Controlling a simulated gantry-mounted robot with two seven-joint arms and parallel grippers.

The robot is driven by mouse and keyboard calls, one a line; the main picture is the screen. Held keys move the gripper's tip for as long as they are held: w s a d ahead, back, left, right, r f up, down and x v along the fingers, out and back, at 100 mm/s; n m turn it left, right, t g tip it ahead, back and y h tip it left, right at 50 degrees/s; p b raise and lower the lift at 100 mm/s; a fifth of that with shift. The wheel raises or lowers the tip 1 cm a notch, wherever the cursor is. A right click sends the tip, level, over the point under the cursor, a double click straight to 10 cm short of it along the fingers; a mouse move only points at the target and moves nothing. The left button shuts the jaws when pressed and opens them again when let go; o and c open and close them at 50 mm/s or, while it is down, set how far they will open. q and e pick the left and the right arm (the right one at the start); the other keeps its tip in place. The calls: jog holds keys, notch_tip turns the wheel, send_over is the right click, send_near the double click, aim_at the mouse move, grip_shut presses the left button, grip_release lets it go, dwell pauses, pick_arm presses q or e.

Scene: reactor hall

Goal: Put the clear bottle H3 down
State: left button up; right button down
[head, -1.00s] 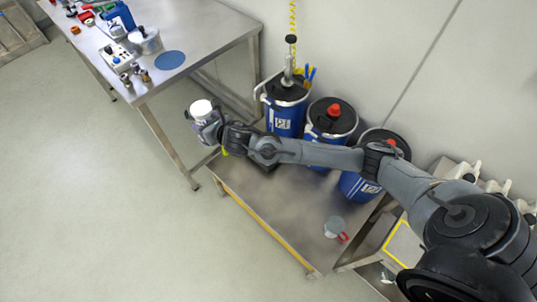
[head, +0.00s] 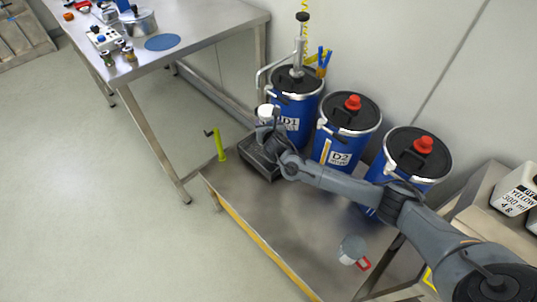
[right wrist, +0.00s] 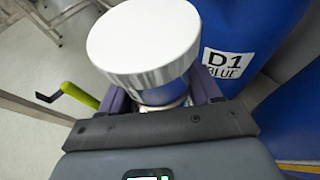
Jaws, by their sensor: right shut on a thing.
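The clear bottle H3 shows mainly as its white cap (head: 265,111) in the head view, beside the front of drum D1. In the right wrist view the large white cap (right wrist: 145,45) hides most of the bottle. My right gripper (head: 268,128) is shut around the bottle below its cap; its dark fingers (right wrist: 165,100) flank it in the right wrist view. A dark, low box or tray (head: 257,160) lies beneath the gripper on the metal bench (head: 285,225). Whether the bottle touches anything below is hidden. My left gripper is out of view.
Blue drums D1 (head: 290,118), D2 (head: 340,152) and a third (head: 405,165) stand behind the bench. A green-yellow handle (head: 219,145) rises at its left corner. A grey cup with a red handle (head: 351,249) stands at the front right. Bench middle is clear.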

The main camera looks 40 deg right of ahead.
jog(key=f+b, duration=0.1)
jog(key=f, duration=0.1)
jog(key=f+b, duration=0.1)
jog(key=f, duration=0.1)
jog(key=shift+d+f, duration=0.2)
jog(key=shift+f, duration=0.2)
jog(key=shift+f+b, duration=1.9)
jog(key=shift+f, duration=0.9)
jog(key=shift+s, duration=0.1)
jog(key=shift+c, duration=1)
grip_release()
jog(key=shift+f, duration=0.15)
